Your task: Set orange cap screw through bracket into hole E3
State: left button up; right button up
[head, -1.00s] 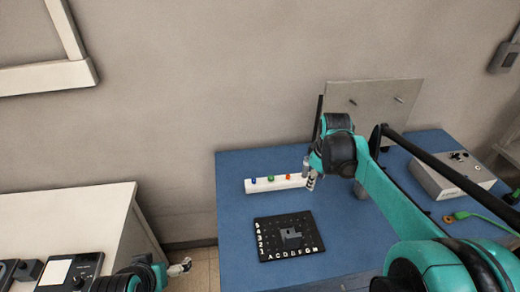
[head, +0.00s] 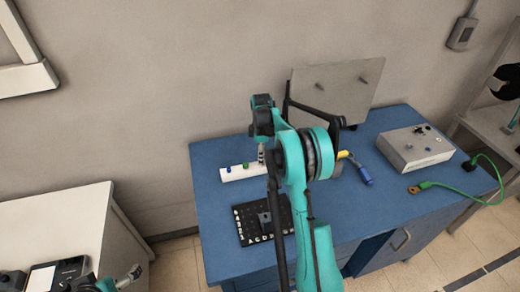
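A black board (head: 249,213) with white letters and digits along its edges lies on the blue table, partly covered by my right arm. A grey bracket (head: 264,217) sits on it; hole E3 cannot be made out. A white rack (head: 236,174) behind the board shows a blue screw (head: 228,169) and a green screw (head: 245,165). My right gripper (head: 262,157) points down at the rack's right end. The orange cap screw is not visible; the gripper covers that end. Whether its fingers are closed is unclear. My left gripper (head: 131,275) is low at the left, away from the table, fingers too small to judge.
An upright grey panel (head: 345,85) with pegs stands at the table's back. A yellow and blue tool (head: 362,173) lies right of my arm. A grey box (head: 414,149) and a green cable (head: 462,193) are farther right. A white cabinet (head: 60,225) stands left, across a gap.

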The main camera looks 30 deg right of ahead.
jog(key=shift+f, duration=1.2)
jog(key=c, duration=0.8)
grip_shut()
jog(key=shift+r, duration=0.15)
jog(key=shift+r, duration=0.45)
jog(key=shift+r+p, duration=0.7)
jog(key=shift+r, duration=0.4)
